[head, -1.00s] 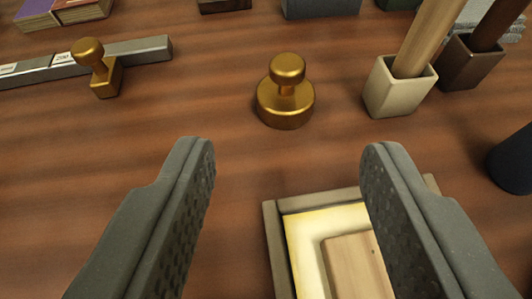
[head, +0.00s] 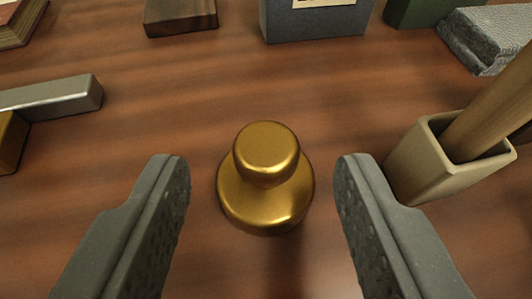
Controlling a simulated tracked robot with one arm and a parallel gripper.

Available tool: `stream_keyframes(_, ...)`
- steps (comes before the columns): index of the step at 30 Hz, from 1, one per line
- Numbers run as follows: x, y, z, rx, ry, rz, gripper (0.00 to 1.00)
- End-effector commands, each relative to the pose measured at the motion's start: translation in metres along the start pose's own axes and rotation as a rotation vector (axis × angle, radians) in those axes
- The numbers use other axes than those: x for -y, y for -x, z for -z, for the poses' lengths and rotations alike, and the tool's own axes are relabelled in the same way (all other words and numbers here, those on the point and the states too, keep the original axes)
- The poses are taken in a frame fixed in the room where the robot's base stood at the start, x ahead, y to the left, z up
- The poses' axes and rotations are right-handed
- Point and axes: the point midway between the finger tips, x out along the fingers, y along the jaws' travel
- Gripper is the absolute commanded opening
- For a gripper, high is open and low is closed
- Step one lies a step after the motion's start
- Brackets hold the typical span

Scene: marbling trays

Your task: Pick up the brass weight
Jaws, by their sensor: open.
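The brass weight (head: 266,185) stands upright on the wooden table in the middle of the head view. It has a round base and a rounded knob on top. My gripper (head: 262,170) is open, with one dark grey finger on each side of the weight. A gap shows between the weight and each finger, and nothing is held.
A cream square pot (head: 420,165) holding a wooden rod stands just right of my right finger. A grey metal bar (head: 60,95) and part of a brass piece (head: 8,145) lie at left. A dark wood block (head: 180,14), blue-grey box (head: 315,20) and grey stack (head: 488,38) are at the back.

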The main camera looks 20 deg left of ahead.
Motion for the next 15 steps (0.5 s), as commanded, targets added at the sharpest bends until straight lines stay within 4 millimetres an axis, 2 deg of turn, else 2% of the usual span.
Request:
stream_keyframes(9,-0.001,-0.037,-0.003,0.001,-0.001,0.000,0.46)
stream_keyframes(15,0.000,-0.040,-0.002,0.000,-0.001,0.001,0.46)
